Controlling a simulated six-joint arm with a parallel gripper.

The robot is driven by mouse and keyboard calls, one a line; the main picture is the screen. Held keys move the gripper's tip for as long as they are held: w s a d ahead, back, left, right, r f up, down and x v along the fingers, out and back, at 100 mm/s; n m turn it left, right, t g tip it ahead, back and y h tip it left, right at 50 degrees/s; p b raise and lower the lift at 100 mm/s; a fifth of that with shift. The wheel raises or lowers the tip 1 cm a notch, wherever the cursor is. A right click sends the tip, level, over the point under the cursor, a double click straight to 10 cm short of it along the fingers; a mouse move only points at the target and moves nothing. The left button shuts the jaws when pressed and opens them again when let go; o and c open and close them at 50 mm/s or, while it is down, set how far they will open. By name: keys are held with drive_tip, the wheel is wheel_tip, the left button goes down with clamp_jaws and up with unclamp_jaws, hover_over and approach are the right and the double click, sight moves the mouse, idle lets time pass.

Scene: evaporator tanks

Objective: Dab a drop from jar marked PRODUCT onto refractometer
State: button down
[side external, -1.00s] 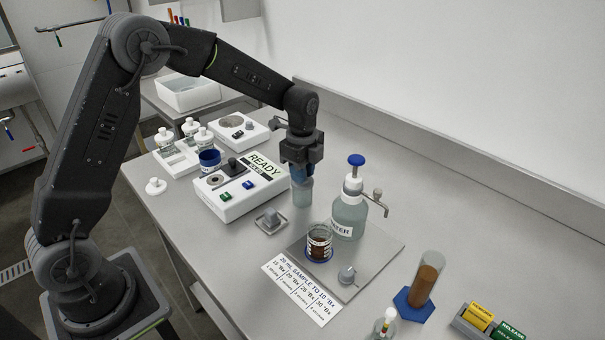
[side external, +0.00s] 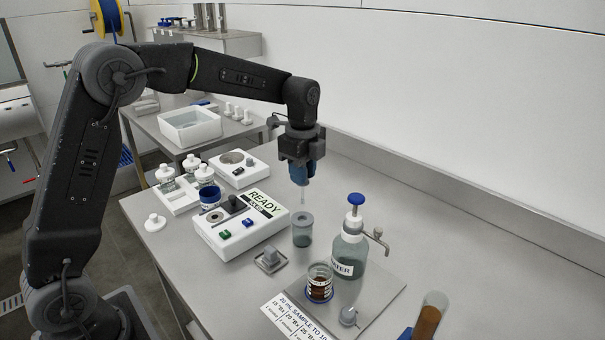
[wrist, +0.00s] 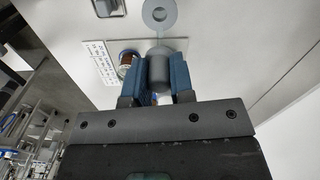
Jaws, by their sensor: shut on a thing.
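My gripper (side external: 302,172) is shut on a slender dropper (side external: 303,194), upright above a grey-topped cup (side external: 302,230). Its thin clear tip is apart from the cup. The wrist view shows the dropper's grey upper part (wrist: 159,68) between the blue fingers of my gripper (wrist: 159,80). The refractometer appears to be the white box reading READY (side external: 240,222), left of the cup, with a round dark well on top. A glass jar of brown liquid (side external: 319,286) stands on a grey plate; it also shows in the wrist view (wrist: 127,60). I cannot read PRODUCT on any jar.
A water bottle with blue pump (side external: 348,245) stands close right of the cup. A blue container (side external: 210,196) and white-capped bottles (side external: 204,174) stand left. A brown tube (side external: 428,318) is front right.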

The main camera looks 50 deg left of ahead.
drive_tip(key=s+d+r, duration=0.1)
drive_tip(key=s+d, duration=0.7)
drive_tip(key=d, duration=0.6)
drive_tip(key=shift+s, duration=0.15)
drive_tip(key=shift+f, duration=5.1)
wheel_tip(320, 180, up, 7)
drive_tip(key=shift+a+r, duration=0.1)
